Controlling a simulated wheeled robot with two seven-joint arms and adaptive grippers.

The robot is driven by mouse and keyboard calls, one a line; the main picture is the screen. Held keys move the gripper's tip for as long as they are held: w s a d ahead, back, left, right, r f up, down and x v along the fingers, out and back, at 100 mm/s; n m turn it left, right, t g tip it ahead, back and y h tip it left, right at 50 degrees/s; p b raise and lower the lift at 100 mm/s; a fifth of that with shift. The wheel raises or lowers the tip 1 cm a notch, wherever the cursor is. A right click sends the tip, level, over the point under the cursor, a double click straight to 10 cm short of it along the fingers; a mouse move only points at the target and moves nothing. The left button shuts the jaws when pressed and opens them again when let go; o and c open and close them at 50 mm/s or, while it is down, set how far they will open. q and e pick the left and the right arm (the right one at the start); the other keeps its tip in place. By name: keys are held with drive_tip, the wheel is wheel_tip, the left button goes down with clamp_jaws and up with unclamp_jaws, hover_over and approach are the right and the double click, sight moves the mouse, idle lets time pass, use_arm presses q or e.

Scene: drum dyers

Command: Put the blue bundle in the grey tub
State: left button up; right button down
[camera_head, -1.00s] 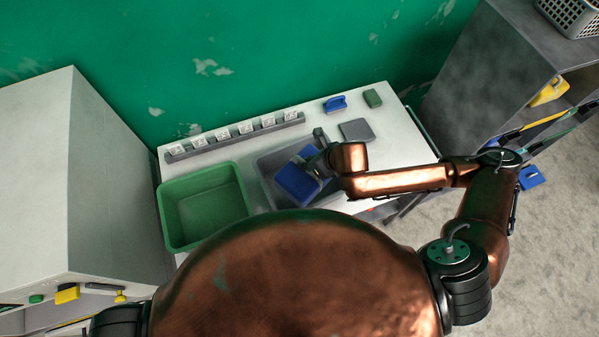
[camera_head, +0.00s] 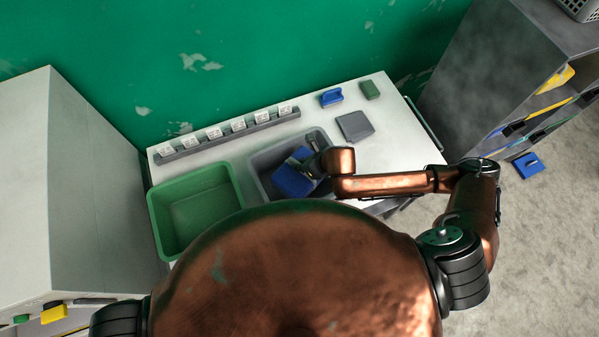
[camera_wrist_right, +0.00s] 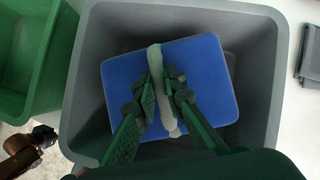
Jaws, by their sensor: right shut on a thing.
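The blue bundle (camera_head: 291,182) is a flat, square-cornered block with a pale grey band across its top. My right gripper (camera_head: 310,168) is shut on that band, and in the right wrist view its fingers (camera_wrist_right: 160,92) pinch it from both sides. The grey tub (camera_head: 258,172) stands on the white table, and the bundle lies within its walls (camera_wrist_right: 258,45) as seen from above. I cannot tell whether the bundle touches the tub floor, which it mostly hides. My left gripper is not in view.
A green tub (camera_head: 157,215) stands close left of the grey tub. A rack with white tags (camera_head: 220,136) runs along the back. A grey square item (camera_head: 355,126), a blue item (camera_head: 331,97) and a green block (camera_head: 371,90) lie at the right. A shelf unit (camera_head: 490,75) stands further right.

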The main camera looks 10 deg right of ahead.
drive_tip(key=shift+f, duration=2.5)
drive_tip(key=c, duration=2)
unclamp_jaws()
drive_tip(key=shift+f, duration=0.1)
drive_tip(key=v, duration=1.2)
